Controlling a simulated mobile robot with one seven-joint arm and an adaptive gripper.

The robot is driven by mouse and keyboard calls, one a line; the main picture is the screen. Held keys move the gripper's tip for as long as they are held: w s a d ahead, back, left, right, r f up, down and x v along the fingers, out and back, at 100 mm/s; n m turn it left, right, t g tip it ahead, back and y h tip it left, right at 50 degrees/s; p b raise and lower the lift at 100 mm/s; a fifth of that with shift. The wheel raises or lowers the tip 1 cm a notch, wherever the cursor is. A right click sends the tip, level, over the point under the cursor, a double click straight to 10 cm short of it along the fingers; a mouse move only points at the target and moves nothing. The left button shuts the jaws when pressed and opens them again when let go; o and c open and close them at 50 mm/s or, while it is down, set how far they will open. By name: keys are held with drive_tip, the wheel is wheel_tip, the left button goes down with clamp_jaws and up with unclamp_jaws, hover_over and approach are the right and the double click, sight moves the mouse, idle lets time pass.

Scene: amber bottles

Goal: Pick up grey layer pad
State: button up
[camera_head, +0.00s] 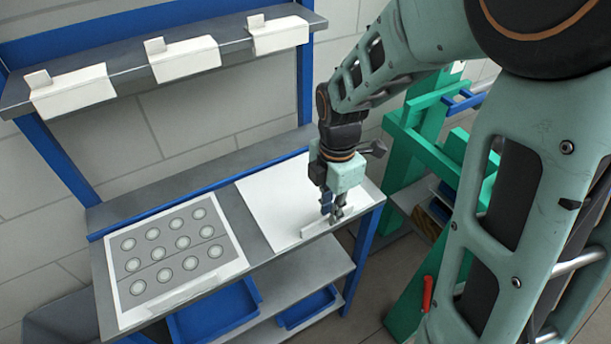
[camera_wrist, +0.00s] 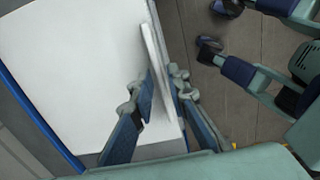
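A large pale, near-white flat pad (camera_head: 275,199) lies on the right half of the grey bench top; it fills the left of the wrist view (camera_wrist: 70,70). A thin pale upright strip (camera_head: 307,231) runs along its near right edge, and it also shows in the wrist view (camera_wrist: 151,52). I cannot tell whether strip and pad are one piece. My gripper (camera_head: 334,214) points down over this edge. Its fingers (camera_wrist: 161,88) stand close on both sides of the strip and look shut on it. The fingertips partly hide the strip.
A white sheet with a grey field of several round spots (camera_head: 170,250) lies on the bench's left half. A shelf (camera_head: 130,66) with several white tabbed pieces runs above the back. Blue bins (camera_head: 215,312) sit below. A green frame (camera_head: 425,150) stands close on the right.

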drive_tip(key=shift+f, duration=1.15)
clamp_jaws()
drive_tip(key=shift+r, duration=0.15)
